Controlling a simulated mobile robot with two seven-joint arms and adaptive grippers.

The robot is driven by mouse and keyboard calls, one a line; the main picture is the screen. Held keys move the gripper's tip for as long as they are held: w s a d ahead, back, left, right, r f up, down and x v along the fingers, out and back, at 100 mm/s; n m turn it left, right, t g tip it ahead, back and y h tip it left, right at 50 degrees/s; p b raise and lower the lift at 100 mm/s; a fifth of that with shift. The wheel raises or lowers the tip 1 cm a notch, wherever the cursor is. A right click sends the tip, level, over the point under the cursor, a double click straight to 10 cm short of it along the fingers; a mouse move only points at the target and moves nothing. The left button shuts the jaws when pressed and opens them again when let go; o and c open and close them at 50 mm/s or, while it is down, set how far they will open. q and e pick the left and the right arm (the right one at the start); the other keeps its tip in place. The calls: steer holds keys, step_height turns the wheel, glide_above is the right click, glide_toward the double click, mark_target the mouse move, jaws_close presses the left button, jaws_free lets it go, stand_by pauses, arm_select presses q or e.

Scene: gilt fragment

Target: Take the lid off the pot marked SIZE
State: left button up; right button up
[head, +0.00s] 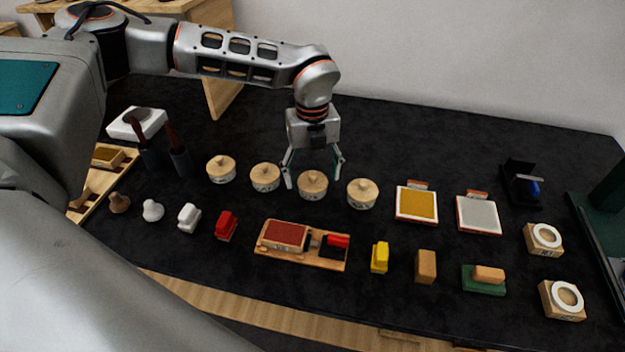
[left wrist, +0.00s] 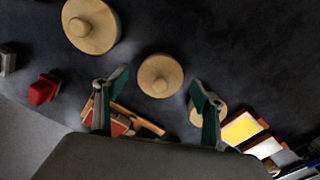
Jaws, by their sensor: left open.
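Several pale wooden pots with knobbed lids stand in a row on the dark table: the leftmost pot (head: 221,169), the second pot (head: 265,177), the third pot (head: 312,186) and the rightmost pot (head: 362,194). All lids are on. Dark marks on their sides are too small to read, so I cannot tell which says SIZE. My left gripper (head: 315,174) is open and points down over the third pot, fingers on either side. In the left wrist view, a round lid (left wrist: 160,76) shows between the open fingers (left wrist: 157,92). My right gripper is out of view.
In front stand a red block (head: 226,225), a wooden tray with a red pad (head: 285,236) and a yellow block (head: 379,257). A yellow pad (head: 417,204) and a white pad (head: 478,213) lie to the right. Dark holders with brown handles (head: 180,158) stand left. Table behind the pots is clear.

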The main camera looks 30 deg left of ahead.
arm_select(q)
steer(key=c, duration=1)
